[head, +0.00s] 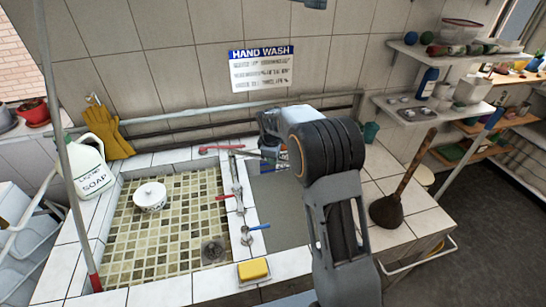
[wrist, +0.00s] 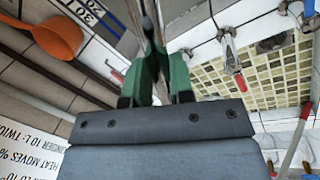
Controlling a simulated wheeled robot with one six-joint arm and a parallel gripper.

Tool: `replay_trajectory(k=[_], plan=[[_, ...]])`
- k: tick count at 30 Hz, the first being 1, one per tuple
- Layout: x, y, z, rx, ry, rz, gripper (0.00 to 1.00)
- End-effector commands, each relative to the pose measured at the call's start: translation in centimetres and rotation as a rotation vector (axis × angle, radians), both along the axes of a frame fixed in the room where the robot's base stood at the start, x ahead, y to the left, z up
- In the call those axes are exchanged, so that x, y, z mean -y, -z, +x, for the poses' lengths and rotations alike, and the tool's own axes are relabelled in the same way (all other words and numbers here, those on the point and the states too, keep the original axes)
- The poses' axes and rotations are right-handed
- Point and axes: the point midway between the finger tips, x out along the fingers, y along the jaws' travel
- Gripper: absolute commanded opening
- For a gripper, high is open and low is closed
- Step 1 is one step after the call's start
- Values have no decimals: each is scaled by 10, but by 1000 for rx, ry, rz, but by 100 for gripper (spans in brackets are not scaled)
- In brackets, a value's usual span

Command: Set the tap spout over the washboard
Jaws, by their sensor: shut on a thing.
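My gripper (wrist: 158,70) has green fingers, closed on a thin metal bar (wrist: 150,28) that looks like the tap spout. In the head view my arm hides the fingertips, and a thin metal piece (head: 248,154) runs toward them from the divider between the basins. Metal tap fittings (head: 238,180) with red and blue levers stand along this divider. A plain grey surface (head: 283,215) right of the divider may be the washboard. My arm covers part of it, and I cannot tell whether the spout is over it.
A yellow sponge (head: 253,271) lies on the front rim. A plunger (head: 392,209) stands to the right. A soap jug (head: 86,169) and pipes line the left and back.

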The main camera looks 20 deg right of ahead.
Motion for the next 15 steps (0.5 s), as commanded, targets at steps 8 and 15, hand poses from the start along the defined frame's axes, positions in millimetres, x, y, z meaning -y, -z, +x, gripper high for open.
replay_trajectory(k=[8,15], plan=[[-5,1,-7,2,45,2,0],[-23,2,-29,4,210,2,0]])
